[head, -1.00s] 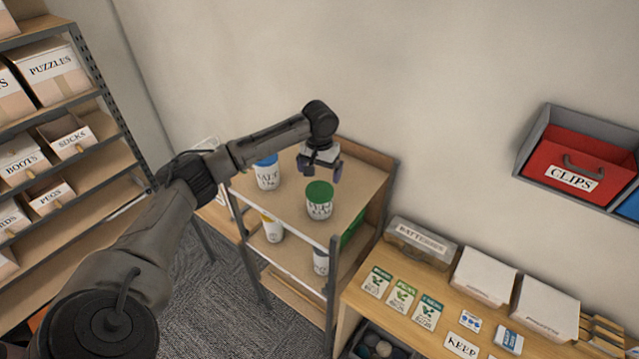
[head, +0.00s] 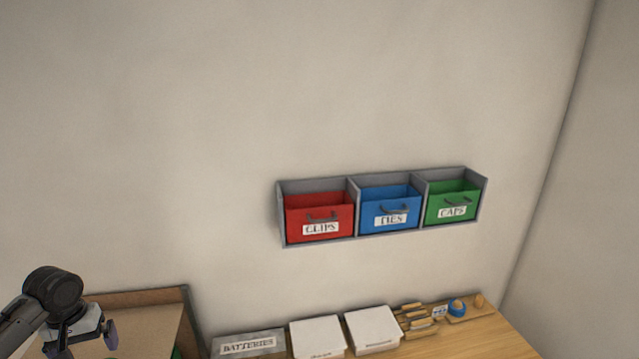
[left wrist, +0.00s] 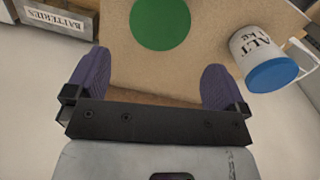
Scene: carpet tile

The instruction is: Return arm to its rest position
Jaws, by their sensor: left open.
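My left gripper (head: 84,343) shows at the lower left edge of the head view, over the top of a wooden shelf unit (head: 140,312). In the left wrist view its two purple-padded fingers (left wrist: 150,88) are spread apart with nothing between them. A white jar with a blue lid (left wrist: 262,58) is to the right of the right finger. My right gripper is in neither view.
A wall rack holds red (head: 320,216), blue (head: 389,207) and green (head: 451,201) drawers. Below, a wooden bench carries a BATTERIES box (head: 248,344), two white boxes (head: 317,337) (head: 372,329) and small wooden items. The wall above is bare.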

